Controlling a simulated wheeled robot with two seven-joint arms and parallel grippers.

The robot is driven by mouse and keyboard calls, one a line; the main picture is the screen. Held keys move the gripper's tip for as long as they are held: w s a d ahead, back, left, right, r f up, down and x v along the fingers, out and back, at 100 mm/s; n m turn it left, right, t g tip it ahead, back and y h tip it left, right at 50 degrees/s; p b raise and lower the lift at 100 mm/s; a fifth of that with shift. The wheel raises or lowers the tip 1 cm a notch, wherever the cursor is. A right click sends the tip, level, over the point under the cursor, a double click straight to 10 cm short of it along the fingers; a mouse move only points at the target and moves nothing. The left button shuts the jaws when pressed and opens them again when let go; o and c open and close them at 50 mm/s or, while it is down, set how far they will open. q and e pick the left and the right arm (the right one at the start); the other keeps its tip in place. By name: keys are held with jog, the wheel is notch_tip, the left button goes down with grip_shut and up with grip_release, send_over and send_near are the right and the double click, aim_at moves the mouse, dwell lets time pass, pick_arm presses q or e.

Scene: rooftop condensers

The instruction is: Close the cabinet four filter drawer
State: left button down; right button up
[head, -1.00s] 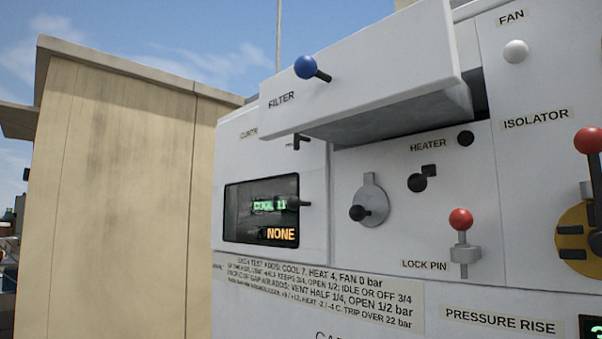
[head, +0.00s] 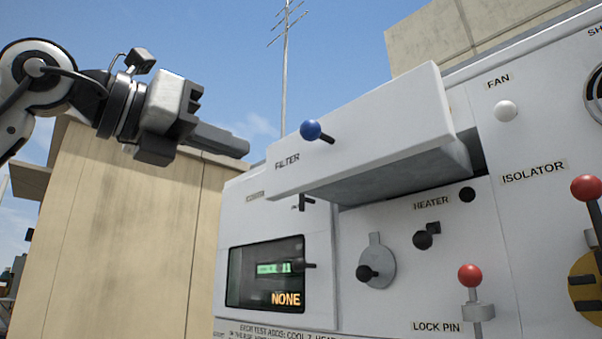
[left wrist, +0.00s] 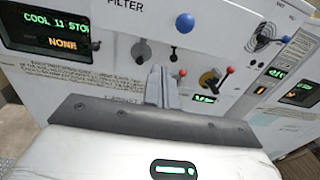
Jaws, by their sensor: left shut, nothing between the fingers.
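The filter drawer (head: 370,140) is a white box front that sticks out from the upper part of the white cabinet, open, with its grey underside showing. A blue knob (head: 311,131) on a dark stem is on its front, right of the FILTER label. My left gripper (head: 246,148) is shut and empty, left of the blue knob and apart from the drawer in the head view. In the left wrist view, my shut fingers (left wrist: 160,85) point toward the cabinet, and the blue knob (left wrist: 184,22) is above them. My right gripper is not in view.
Below the drawer are a display (head: 265,274) reading NONE, a heater knob (head: 422,240), and a red lock pin (head: 470,275). A red isolator lever (head: 586,188) stands at the right. A tan wall block (head: 120,230) stands behind at left. Open sky is above the drawer.

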pick_arm(q)
jog(key=r, duration=0.1)
jog(key=p, duration=0.4)
send_near(316, 170)
jog(key=shift+t, duration=0.4)
jog(key=x, duration=0.5)
jog(key=shift+d, duration=0.4)
jog(key=shift+w+d+f, duration=0.15)
jog(key=shift+w+d, duration=0.25)
jog(key=shift+w, duration=0.1)
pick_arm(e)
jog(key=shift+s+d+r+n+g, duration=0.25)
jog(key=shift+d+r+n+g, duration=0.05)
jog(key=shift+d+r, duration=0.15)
